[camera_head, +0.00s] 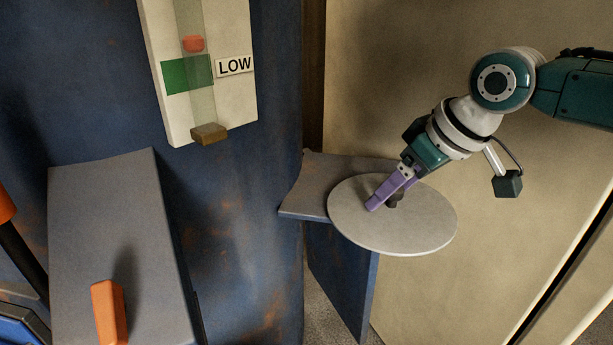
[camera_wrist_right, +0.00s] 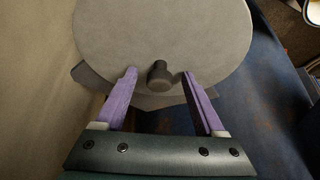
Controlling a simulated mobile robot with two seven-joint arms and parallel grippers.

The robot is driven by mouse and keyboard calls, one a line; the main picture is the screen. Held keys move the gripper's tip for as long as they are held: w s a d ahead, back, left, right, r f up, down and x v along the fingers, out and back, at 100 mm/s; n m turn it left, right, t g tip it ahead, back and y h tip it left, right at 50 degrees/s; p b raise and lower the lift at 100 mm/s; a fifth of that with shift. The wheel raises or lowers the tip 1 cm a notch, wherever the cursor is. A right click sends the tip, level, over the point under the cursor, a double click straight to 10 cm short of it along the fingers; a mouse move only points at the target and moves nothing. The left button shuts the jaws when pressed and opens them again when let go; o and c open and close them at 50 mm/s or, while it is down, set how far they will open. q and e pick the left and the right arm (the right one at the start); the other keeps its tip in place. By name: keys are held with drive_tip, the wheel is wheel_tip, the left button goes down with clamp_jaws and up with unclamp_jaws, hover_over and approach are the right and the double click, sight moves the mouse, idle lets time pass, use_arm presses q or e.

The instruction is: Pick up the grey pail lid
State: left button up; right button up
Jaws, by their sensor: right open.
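The grey pail lid (camera_head: 425,225) is a flat round disc with a small dark knob (camera_head: 393,200) at its middle. It lies on a grey shelf at the right of the blue wall in the head view and overhangs the shelf's right side. My right gripper (camera_head: 385,200) reaches down over the lid with its purple fingers at the knob. In the right wrist view the lid (camera_wrist_right: 160,35) fills the top. The open fingers (camera_wrist_right: 158,77) stand on either side of the knob (camera_wrist_right: 160,76), with a gap on each side. My left gripper is not in view.
The grey shelf (camera_head: 305,195) is fixed to the blue wall (camera_head: 230,200). A gauge panel (camera_head: 155,60) with a LOW label hangs above left. A grey ledge (camera_head: 110,220) with an orange handle (camera_head: 110,313) is at lower left. A beige wall stands behind the lid.

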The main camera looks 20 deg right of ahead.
clamp_jaws()
idle(0.6)
